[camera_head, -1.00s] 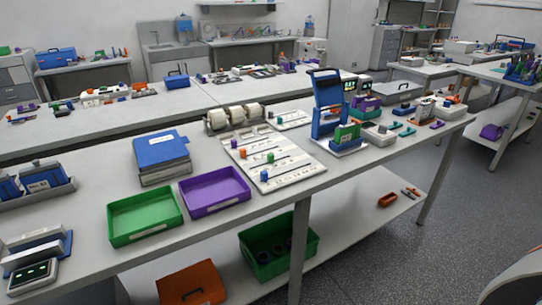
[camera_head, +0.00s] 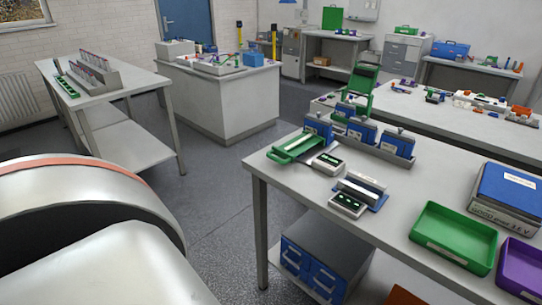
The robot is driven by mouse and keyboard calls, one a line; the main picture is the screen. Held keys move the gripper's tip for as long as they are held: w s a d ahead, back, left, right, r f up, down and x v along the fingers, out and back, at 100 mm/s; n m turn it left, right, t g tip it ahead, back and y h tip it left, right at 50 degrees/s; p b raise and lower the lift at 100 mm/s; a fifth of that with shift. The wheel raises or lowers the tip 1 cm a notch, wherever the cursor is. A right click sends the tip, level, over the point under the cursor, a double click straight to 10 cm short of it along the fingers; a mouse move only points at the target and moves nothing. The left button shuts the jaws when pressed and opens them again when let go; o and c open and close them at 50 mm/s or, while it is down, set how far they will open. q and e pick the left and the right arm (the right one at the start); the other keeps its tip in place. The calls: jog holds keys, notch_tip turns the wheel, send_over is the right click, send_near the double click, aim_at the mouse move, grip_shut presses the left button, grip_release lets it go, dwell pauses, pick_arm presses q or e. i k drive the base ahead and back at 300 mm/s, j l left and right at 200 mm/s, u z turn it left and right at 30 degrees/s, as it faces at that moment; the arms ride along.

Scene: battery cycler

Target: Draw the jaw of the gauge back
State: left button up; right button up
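Neither of my grippers shows in the view. On the near bench a small device with a pale bar, a blue base (camera_head: 378,204) and a dark display with green marks (camera_head: 347,203) stands near the front edge. It may be the gauge, but I cannot tell for sure, and no jaw can be made out. A second small device with a dark display (camera_head: 327,162) stands behind it, next to a green tray-like piece (camera_head: 297,146).
Blue blocks in a grey rack (camera_head: 360,138) stand behind the devices. A green tray (camera_head: 455,236), a purple tray (camera_head: 521,268) and a blue-topped box (camera_head: 508,190) are to the right. A blue-fronted cabinet (camera_head: 322,262) is below. Open floor (camera_head: 220,195) lies left of the bench.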

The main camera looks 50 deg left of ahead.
aim_at(290, 149)
jog(key=u, duration=1.4)
